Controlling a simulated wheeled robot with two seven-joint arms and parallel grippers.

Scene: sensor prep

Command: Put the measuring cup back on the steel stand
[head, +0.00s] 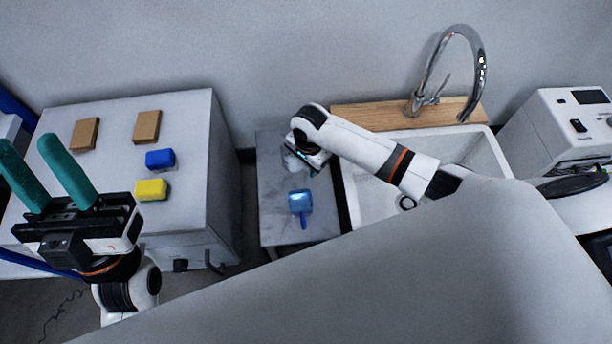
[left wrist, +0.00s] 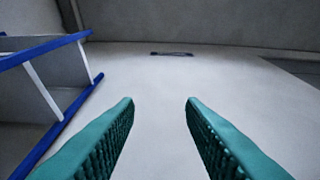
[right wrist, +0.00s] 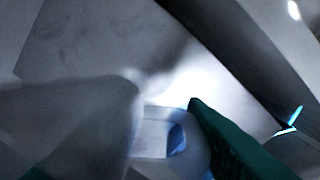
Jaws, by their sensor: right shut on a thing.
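The steel stand (head: 272,222) is the grey table between the white cabinet and the sink. My right gripper (head: 306,164) is over its far part, mostly hidden by its own wrist. It is shut on a clear, pale measuring cup (head: 291,164), which shows beside it. In the right wrist view the cup (right wrist: 150,137) is blurred, next to a teal finger. I cannot tell whether the cup touches the stand. My left gripper (head: 30,145) is open and empty, left of the cabinet top; its two teal fingers are apart in the left wrist view (left wrist: 160,105).
A blue scoop-like thing (head: 300,201) lies on the near part of the stand. The white cabinet (head: 185,205) holds blue (head: 160,159) and yellow (head: 151,190) sponges and two brown blocks. The sink (head: 365,205) with tap (head: 478,65) is at right, beside a white machine (head: 555,135).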

